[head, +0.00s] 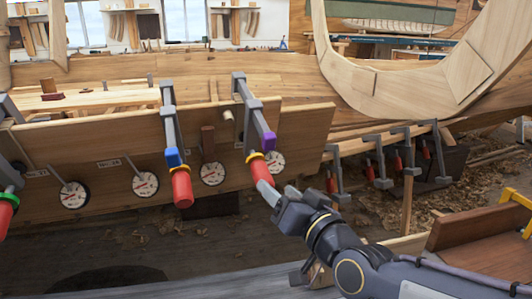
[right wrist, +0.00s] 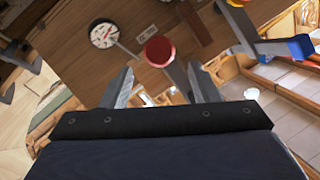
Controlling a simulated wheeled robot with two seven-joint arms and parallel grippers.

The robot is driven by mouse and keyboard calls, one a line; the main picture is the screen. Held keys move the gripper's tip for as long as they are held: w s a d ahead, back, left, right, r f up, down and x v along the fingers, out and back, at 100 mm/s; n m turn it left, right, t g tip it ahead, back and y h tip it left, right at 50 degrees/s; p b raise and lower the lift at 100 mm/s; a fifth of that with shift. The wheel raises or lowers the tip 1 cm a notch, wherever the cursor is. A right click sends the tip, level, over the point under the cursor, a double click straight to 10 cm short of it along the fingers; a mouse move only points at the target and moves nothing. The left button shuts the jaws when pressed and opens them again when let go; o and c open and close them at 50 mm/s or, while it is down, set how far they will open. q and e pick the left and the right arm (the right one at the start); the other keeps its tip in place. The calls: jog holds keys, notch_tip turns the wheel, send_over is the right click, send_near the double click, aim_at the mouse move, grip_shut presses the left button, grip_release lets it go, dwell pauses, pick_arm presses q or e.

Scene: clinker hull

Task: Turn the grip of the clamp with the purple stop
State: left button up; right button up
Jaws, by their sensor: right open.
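The clamp with the purple stop (head: 269,141) hangs on the plank in the head view, its grey bar running down to a red grip (head: 261,172) with a yellow ring. My right gripper (head: 277,190) is open just below and right of this grip. In the right wrist view, the round red end of a grip (right wrist: 159,49) lies ahead of my two open fingers (right wrist: 160,86). It appears to be the same grip, apart from the fingers. The purple stop cannot be made out there. My left gripper is not in view.
A clamp with a blue stop (head: 173,157) and red grip (head: 181,188) is to the left. Dial gauges (head: 212,173) sit along the plank (head: 110,178). Several more clamps (head: 378,162) hang on the right. A brown board (head: 475,227) lies at lower right.

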aim_at(262, 176)
dwell(0.4)
jog(key=w+a+n+h+p, duration=0.1)
jog(key=p, duration=0.1)
jog(key=w+a+p, duration=0.1)
jog(key=p, duration=0.1)
jog(key=w+n+h+p, duration=0.1)
jog(key=w+p, duration=0.1)
jog(key=shift+a+f+n+t+h, duration=0.2)
jog(key=shift+a+n+t+h, duration=0.1)
jog(key=shift+a+t, duration=0.1)
jog(key=shift+w+a, duration=0.25)
jog(key=shift+w, duration=0.4)
